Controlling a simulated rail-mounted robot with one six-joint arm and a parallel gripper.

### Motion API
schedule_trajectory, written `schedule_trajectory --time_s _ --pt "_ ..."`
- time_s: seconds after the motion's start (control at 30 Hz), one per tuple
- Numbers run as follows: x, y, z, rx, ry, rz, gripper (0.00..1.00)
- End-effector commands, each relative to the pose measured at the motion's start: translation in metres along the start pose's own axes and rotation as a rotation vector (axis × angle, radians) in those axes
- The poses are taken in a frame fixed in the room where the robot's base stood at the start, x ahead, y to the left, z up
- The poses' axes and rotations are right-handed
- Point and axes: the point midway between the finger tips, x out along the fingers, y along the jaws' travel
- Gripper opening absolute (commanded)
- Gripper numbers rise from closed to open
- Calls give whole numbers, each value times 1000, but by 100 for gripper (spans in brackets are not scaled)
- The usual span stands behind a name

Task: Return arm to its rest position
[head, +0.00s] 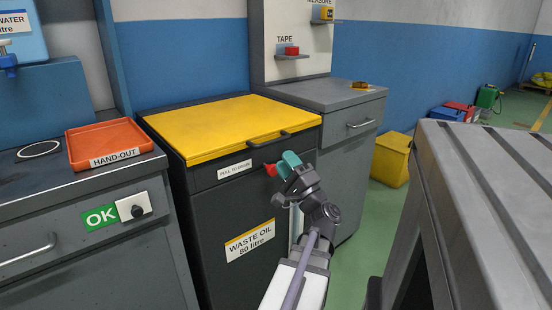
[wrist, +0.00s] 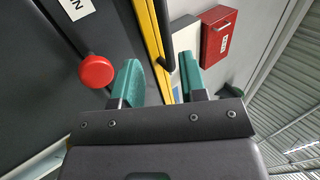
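My gripper (head: 287,163) is in front of the upper front of the waste oil cabinet (head: 215,215), beside a red knob (head: 270,169). In the wrist view, the gripper's two teal fingers (wrist: 160,78) stand apart with nothing held between them. The red knob also shows there (wrist: 97,71), to the left of the fingers and outside them. The cabinet's yellow lid (head: 225,125) lies flat and closed, with a dark bar handle (head: 268,141) at its front edge.
An orange HAND-OUT tray (head: 112,128) sits on the left counter. A grey cabinet (head: 340,92) stands behind right, with a yellow bin (head: 392,160) past it. A grey ridged surface (head: 500,190) fills the right foreground. Green floor (head: 365,235) shows between.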

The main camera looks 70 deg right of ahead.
Motion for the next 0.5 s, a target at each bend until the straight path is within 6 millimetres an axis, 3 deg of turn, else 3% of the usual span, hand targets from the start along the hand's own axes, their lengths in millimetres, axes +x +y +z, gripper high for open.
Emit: schedule_trajectory --time_s 0.03,0.2,0.5 --pt "-16 6 1 -2 2 1 39" --pt "-39 2 0 0 2 1 39" --pt "-40 0 0 1 0 1 39"
